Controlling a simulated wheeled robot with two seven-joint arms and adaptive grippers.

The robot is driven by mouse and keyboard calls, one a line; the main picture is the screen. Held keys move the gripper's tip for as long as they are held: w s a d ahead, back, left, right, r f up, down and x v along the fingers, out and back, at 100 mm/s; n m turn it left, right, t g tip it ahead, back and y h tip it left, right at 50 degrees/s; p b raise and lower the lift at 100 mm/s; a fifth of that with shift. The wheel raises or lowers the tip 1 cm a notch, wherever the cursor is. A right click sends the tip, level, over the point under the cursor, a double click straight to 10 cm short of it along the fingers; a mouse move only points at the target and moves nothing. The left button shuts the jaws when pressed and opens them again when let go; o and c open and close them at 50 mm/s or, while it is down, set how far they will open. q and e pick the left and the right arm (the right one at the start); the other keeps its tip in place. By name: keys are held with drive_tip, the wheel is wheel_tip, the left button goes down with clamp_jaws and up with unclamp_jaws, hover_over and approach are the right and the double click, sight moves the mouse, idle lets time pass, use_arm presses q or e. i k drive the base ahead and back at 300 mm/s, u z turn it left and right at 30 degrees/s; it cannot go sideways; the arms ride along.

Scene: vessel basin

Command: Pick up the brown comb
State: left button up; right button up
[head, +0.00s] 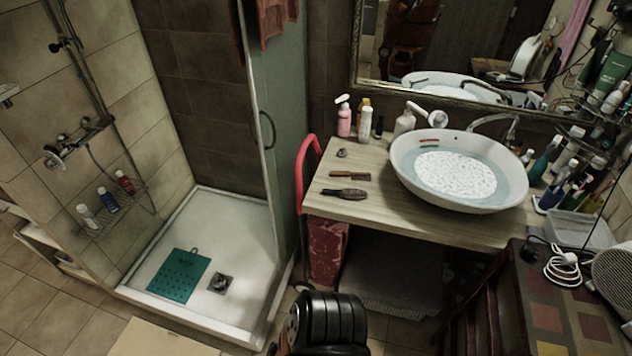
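A slim brown comb (352,175) lies flat on the left part of the wooden washbasin counter (430,226). A darker brush-like item (345,193) lies just in front of it, nearer the counter's front edge, with a small gap between them. Nothing covers the comb. Neither of my grippers shows in the head view.
A white basin (403,176) of water stands right of the comb. Behind are a pink bottle (344,120), a yellow-white bottle (364,122) and a small round item (341,153). A red chair back (304,165) rises at the counter's left edge.

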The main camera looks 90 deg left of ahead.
sight(332, 172)
drive_tip(key=u, duration=2.7)
